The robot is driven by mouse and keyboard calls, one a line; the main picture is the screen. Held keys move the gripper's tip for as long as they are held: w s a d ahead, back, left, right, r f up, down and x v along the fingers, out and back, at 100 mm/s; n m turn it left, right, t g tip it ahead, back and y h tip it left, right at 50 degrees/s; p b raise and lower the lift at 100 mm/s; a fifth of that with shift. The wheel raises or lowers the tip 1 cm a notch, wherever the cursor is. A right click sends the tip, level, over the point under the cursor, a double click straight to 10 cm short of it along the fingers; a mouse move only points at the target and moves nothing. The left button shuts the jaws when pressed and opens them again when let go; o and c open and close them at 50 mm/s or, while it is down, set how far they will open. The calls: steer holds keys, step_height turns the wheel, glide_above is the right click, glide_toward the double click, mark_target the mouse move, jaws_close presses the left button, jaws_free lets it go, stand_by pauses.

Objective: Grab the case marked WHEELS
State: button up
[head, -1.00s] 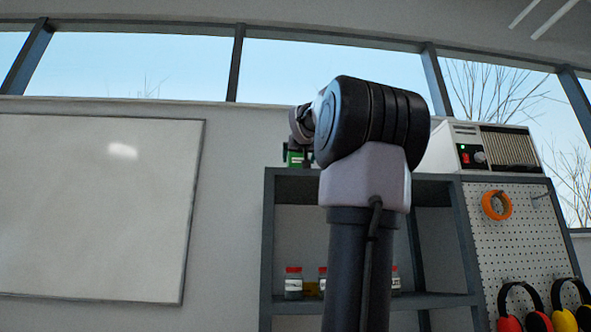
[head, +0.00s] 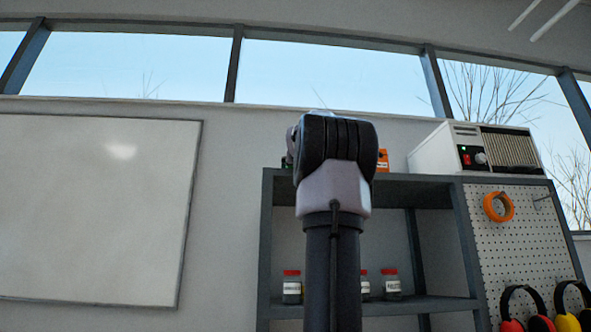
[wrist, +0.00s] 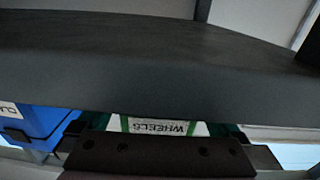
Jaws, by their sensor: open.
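The case marked WHEELS (wrist: 165,127) shows in the wrist view as a white label with dark letters and green edges, low in the middle. The dark shelf edge above it in the picture and my gripper below hide most of its body. My gripper (wrist: 157,134) is open, with its fingers spread to the left and right of the label. I cannot tell whether they touch the case. In the head view my arm covers most of the shelf top where the case is, and my fingers are hidden.
A blue case (wrist: 32,120) with a white label is close on the left in the wrist view. In the head view an orange case (head: 382,160) and a white machine (head: 470,150) are on the shelf unit (head: 420,190). Labelled jars (head: 391,284) stand on the lower shelf.

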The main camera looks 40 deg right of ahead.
steer(key=shift+x, duration=1.15)
jaws_close()
steer(key=shift+r, duration=0.15)
step_height(320, 180, up, 9)
steer(key=shift+s+d, duration=0.1)
steer(key=shift+r, duration=0.35)
